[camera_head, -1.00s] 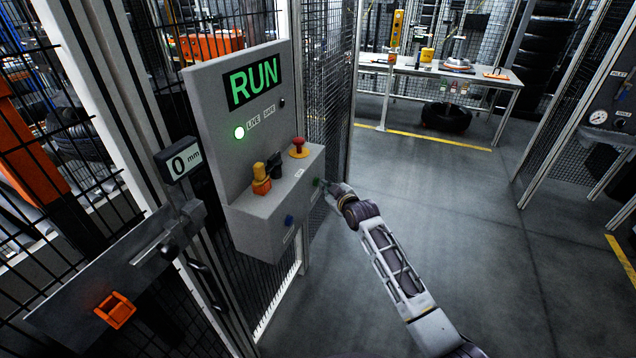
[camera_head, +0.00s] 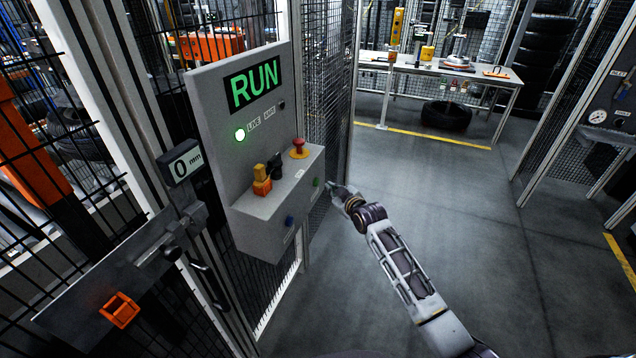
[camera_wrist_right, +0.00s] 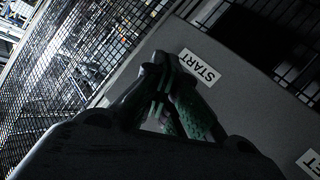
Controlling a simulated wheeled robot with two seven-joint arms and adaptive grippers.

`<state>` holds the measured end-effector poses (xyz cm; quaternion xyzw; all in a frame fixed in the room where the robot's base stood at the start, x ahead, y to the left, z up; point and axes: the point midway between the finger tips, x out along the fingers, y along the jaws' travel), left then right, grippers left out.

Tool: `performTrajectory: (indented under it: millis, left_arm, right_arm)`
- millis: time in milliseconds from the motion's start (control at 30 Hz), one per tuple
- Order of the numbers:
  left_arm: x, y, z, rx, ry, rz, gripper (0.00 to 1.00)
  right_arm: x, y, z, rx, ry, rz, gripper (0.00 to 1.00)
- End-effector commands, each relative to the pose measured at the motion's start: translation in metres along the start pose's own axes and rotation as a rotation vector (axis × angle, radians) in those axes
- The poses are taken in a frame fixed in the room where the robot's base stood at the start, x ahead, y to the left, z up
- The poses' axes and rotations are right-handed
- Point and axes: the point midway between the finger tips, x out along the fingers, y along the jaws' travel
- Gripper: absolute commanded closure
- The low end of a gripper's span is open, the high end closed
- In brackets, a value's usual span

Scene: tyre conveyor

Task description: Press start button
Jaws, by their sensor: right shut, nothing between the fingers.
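The grey control box (camera_head: 270,225) carries a screen reading RUN (camera_head: 253,84) in green, with a lit green lamp beside LIVE. The green start button (camera_head: 316,182) is on the box's front face at its right end. My right gripper (camera_head: 330,187) is shut and empty, just to the right of the green button with a small gap. In the right wrist view, the shut fingers (camera_wrist_right: 165,80) point at the box front beside the START label (camera_wrist_right: 199,67). The button itself is hidden behind the fingers there. My left gripper is not in view.
The box also bears a red mushroom button (camera_head: 299,146), a yellow-orange switch (camera_head: 262,178) and a blue button (camera_head: 290,220). Mesh fencing (camera_head: 325,80) stands behind. A workbench (camera_head: 440,72) is at the back. The floor to the right is clear.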

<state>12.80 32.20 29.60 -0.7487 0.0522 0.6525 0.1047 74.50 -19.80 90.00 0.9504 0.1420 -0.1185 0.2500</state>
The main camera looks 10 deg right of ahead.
Motion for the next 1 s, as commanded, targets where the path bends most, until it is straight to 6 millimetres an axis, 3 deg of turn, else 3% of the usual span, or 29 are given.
performTrajectory:
  millis: [533,1000]
  left_arm:
    - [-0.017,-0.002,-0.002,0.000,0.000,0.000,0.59]
    - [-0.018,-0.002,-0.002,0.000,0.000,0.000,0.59]
  right_arm:
    - [-0.024,0.017,0.016,-0.001,-0.001,0.000,1.00]
    - [-0.026,0.019,0.018,0.000,0.001,0.000,1.00]
